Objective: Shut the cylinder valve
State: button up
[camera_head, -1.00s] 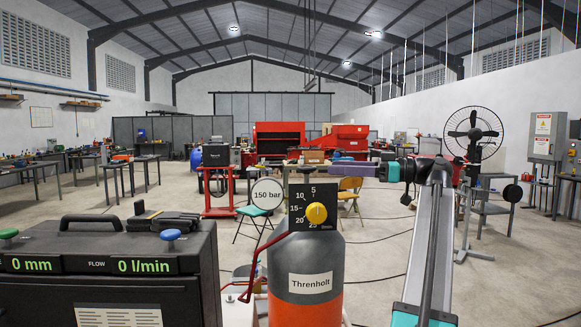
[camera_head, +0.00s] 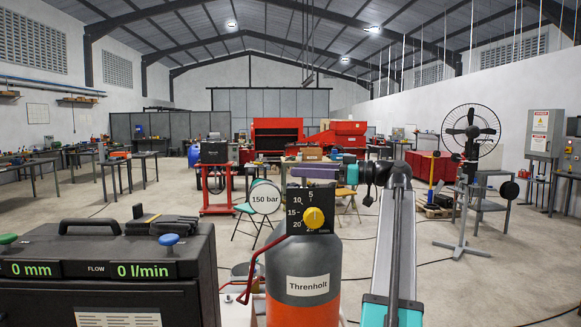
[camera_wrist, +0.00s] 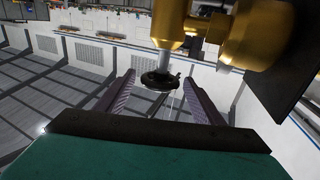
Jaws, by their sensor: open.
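The gas cylinder (camera_head: 314,262), grey above and orange below with a "Threnholt" label, stands upright at the front centre in the head view. In the wrist view, a brass valve body (camera_wrist: 174,25) carries a small dark handwheel (camera_wrist: 158,80). My gripper (camera_wrist: 158,76) is open, its two purple fingers on either side of the handwheel with gaps visible. In the head view my gripper (camera_head: 314,171) shows just above and behind the dial plate, which hides part of it.
A black flow console (camera_head: 110,270) with green readouts stands at the front left. A red bent handle (camera_head: 252,275) is beside the cylinder. A fan on a stand (camera_head: 470,135) is at the right. Open floor lies behind, with tables and red machinery farther back.

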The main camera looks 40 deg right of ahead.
jog(key=shift+p+x, duration=0.5)
jog(key=shift+x, duration=1.8)
jog(key=shift+f, duration=0.1)
jog(key=c, duration=1)
